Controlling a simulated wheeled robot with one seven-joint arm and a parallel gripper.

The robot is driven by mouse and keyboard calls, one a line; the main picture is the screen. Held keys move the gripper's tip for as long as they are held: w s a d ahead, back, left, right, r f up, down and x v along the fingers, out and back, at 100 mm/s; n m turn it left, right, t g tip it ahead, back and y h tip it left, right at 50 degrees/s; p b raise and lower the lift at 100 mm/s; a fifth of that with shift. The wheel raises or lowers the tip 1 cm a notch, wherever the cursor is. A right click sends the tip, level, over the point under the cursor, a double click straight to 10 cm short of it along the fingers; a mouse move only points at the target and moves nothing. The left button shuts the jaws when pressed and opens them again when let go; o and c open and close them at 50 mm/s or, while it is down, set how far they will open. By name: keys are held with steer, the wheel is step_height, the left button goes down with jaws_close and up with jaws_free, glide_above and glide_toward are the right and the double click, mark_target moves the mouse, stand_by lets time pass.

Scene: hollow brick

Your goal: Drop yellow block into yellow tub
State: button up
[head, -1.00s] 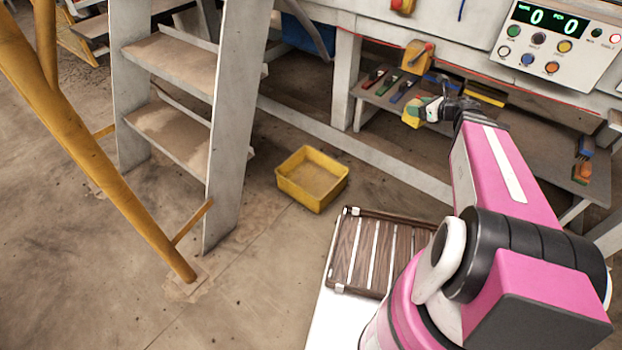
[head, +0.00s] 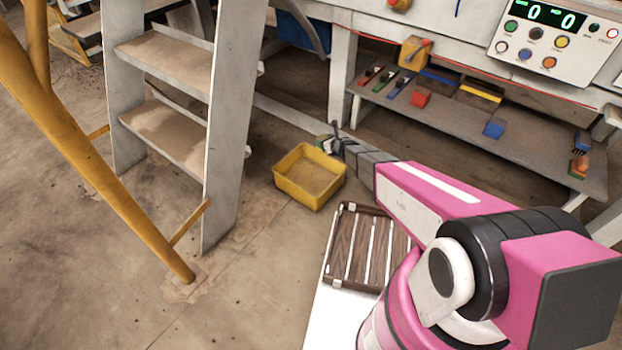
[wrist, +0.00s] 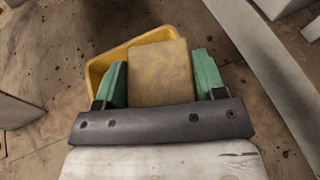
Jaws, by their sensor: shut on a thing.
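The yellow tub (head: 311,196) stands on the floor to the right of the grey steps, open side up. My gripper (head: 328,146) is at the tub's back right edge in the head view, above the floor. In the wrist view the yellow block (wrist: 160,72) sits between the green fingers of my gripper (wrist: 160,82), which are shut on it. The tub (wrist: 100,68) shows behind and below the block, mostly covered by it. In the head view the block is hidden or too small to make out.
Grey steps (head: 222,130) stand left of the tub, with a yellow slanted post (head: 100,155) further left. A bench shelf (head: 480,125) at the right carries a red block (head: 421,97) and a blue block (head: 494,128). A slatted wooden rack (head: 362,250) lies nearer me.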

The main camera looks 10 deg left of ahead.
steer(key=s+a+f, duration=0.1)
steer(key=a+f, duration=0.1)
steer(key=f, duration=0.5)
steer(key=s+a+f, duration=0.1)
steer(key=a+f, duration=0.2)
steer(key=f, duration=0.4)
steer(key=shift+a, duration=0.2)
steer(key=o, duration=1.1)
steer(key=shift+w, duration=0.1)
steer(key=shift+d+r, duration=0.1)
steer(key=shift+r, duration=0.05)
